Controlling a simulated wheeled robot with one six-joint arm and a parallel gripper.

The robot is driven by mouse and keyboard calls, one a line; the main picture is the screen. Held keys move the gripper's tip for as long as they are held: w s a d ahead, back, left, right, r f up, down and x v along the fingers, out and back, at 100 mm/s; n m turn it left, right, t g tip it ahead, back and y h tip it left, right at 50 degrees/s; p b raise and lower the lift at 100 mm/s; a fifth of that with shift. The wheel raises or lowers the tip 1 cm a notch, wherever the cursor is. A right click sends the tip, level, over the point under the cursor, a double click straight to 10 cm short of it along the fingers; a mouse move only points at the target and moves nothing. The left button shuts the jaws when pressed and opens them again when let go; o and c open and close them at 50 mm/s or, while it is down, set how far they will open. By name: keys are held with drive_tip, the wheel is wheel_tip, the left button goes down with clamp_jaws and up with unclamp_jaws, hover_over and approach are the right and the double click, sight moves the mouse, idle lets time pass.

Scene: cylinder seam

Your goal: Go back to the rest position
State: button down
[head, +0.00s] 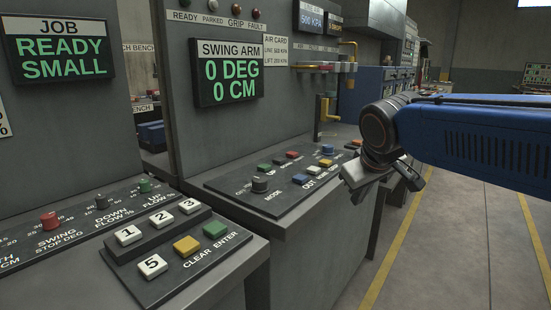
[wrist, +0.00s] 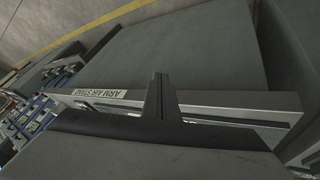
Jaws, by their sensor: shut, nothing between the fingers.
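My gripper (head: 382,182) hangs at the end of my blue arm, on the right side of the head view. It is over the aisle edge of the swing arm console (head: 322,208), above or just beside its front corner. Its jaws look small here and hold nothing. In the wrist view the two dark fingers (wrist: 159,95) are together, with nothing between them. Beyond them is a grey panel edge with a label reading "ARM AIR STAND" (wrist: 100,93).
The swing arm display (head: 229,72) reads 0 DEG, 0 CM. The job display (head: 58,48) reads READY SMALL. A keypad (head: 180,246) with numbered keys stands at the front. The floor aisle (head: 450,240) at right is clear.

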drive_tip(key=s+d+f+m+g, duration=0.1)
drive_tip(key=s+d+f, duration=0.3)
drive_tip(key=s+f, duration=0.4)
drive_tip(key=s+d+f+m, duration=0.4)
drive_tip(key=s+f, duration=0.4)
drive_tip(key=s, duration=0.5)
drive_tip(key=shift+s+d+f+g, duration=0.2)
drive_tip(key=shift+d+g, duration=0.2)
drive_tip(key=shift+d, duration=0.05)
